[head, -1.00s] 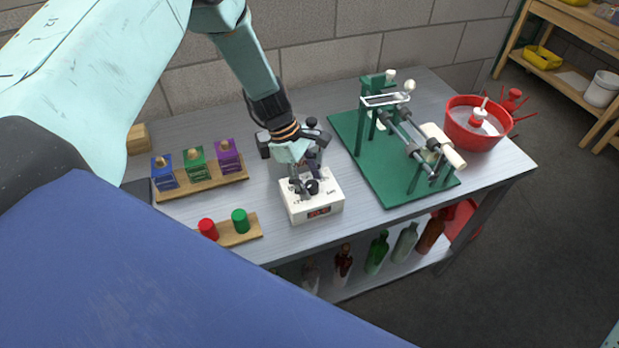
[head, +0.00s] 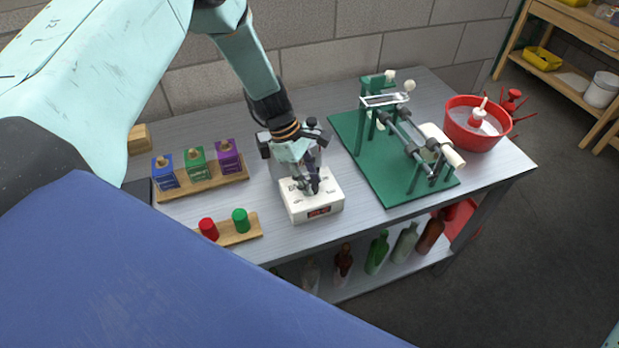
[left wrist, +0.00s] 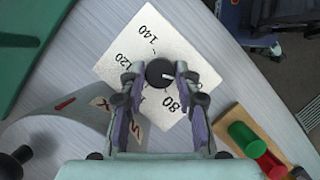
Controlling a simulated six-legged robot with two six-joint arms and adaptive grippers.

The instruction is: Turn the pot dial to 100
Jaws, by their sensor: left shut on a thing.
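The pot is a white box (head: 330,208) with a small red display on its front, standing on the bench. Its top face (left wrist: 185,38) carries printed numbers; 140, 120 and 80 can be read in the left wrist view, and the 100 mark is hidden by a finger. The black round dial (left wrist: 159,72) has a white pointer line, which points right in that view, not clearly at a number. My left gripper (head: 308,188) reaches down onto the box from above. Its fingers (left wrist: 160,78) are shut on the dial, one on each side.
Left of the box are a wooden rack (head: 205,187) with purple, green and blue bottles and a board (head: 240,236) with red and green caps. A green-based machine (head: 385,185) and a red basin (head: 460,138) stand right. Bottles fill the shelf below.

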